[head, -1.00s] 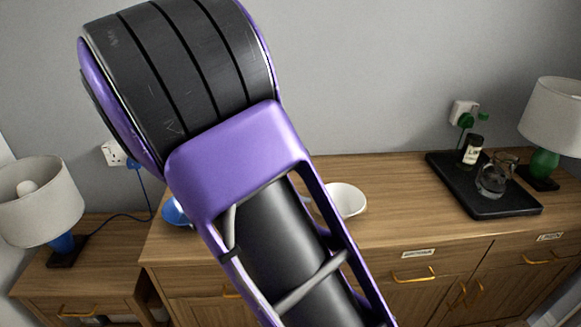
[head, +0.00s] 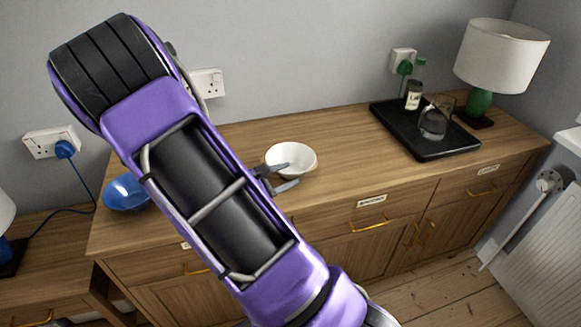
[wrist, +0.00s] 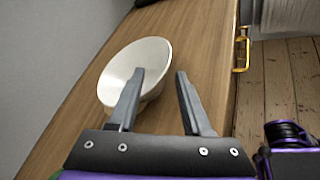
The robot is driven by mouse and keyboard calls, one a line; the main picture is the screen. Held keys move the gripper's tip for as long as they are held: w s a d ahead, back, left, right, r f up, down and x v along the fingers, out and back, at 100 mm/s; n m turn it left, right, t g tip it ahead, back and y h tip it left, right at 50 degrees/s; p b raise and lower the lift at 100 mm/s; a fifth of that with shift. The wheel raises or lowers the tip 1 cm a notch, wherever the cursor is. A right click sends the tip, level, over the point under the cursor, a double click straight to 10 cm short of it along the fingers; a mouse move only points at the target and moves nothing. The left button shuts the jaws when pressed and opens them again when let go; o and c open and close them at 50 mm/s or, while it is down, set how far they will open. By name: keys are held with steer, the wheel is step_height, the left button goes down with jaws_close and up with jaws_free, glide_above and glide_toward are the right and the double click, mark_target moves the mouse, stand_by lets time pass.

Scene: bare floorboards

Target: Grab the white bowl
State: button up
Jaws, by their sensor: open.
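The white bowl (head: 291,159) stands upright on the wooden sideboard, near the middle of its top. My gripper (head: 283,176) is at the bowl's near side, with its two grey fingers apart and nothing between them that I can make out. In the wrist view, the bowl (wrist: 136,65) lies ahead and to the left. The left finger of my gripper (wrist: 160,76) overlaps the bowl's near side in the picture, and the right finger is over bare wood. I cannot tell whether the left finger touches the bowl.
A blue bowl (head: 125,193) stands at the sideboard's left end, partly behind my arm. Bare wood lies between bowl and tray.

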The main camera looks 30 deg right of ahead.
mark_target(298, 173)
steer(key=shift+s+d+r+b+x, duration=0.1)
steer(key=shift+s+b+x, duration=0.05)
steer(key=shift+x, duration=0.85)
steer(key=shift+s+d+r+b+x, duration=0.1)
steer(key=shift+s+x, duration=0.05)
steer(key=shift+x, duration=0.85)
steer(key=shift+s+b+x, duration=0.15)
steer(key=shift+x, duration=0.85)
jaws_close()
